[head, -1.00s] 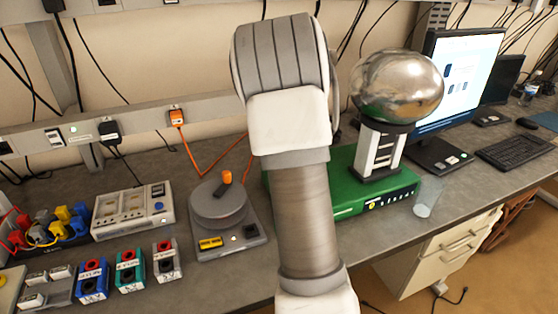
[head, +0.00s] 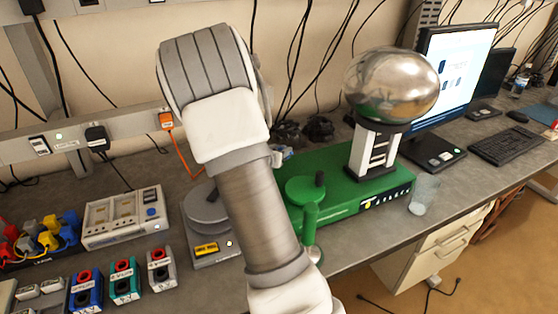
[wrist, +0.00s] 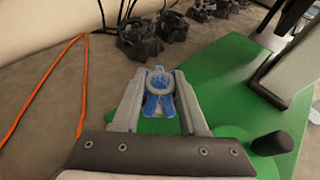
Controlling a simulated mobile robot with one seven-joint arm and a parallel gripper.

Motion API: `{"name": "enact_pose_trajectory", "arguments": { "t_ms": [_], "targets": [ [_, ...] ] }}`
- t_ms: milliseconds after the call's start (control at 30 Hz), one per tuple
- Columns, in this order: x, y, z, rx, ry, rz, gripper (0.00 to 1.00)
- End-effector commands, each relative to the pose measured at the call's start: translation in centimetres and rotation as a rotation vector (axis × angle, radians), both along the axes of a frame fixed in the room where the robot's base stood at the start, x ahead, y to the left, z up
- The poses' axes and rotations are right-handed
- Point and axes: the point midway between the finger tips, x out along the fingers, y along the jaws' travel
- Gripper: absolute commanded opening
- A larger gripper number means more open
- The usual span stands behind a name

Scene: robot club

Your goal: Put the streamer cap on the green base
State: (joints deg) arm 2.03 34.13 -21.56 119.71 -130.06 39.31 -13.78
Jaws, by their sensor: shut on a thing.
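My gripper (wrist: 161,80) is shut on a blue piece with a pale ring on top, which looks like the streamer cap (wrist: 158,103), in the wrist view. The green base (head: 345,180) is a long green box on the bench, right of my arm in the head view. It carries a white column and a shiny metal dome (head: 392,84). In the wrist view the green base (wrist: 235,85) lies below and to the right of the gripper. My arm hides most of the gripper in the head view, and contact between cap and base cannot be told.
A green disc (head: 310,190) with a black knob and a green post (head: 310,222) stand at the base's near left end. Several black pieces (wrist: 138,38) lie behind. A clear cup (head: 424,194) stands at right; an orange cable (wrist: 40,85) runs left.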

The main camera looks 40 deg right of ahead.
Motion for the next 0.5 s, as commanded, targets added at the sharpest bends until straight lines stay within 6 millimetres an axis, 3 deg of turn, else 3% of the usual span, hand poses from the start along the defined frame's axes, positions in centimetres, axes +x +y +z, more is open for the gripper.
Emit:
{"name": "enact_pose_trajectory", "arguments": {
  "t_ms": [300,500],
  "targets": [
    [0.0,0.3,-3.5,-0.002,0.003,-0.001,0.00],
    [0.0,0.3,-4.2,0.000,-0.001,0.000,0.00]
  ]
}}
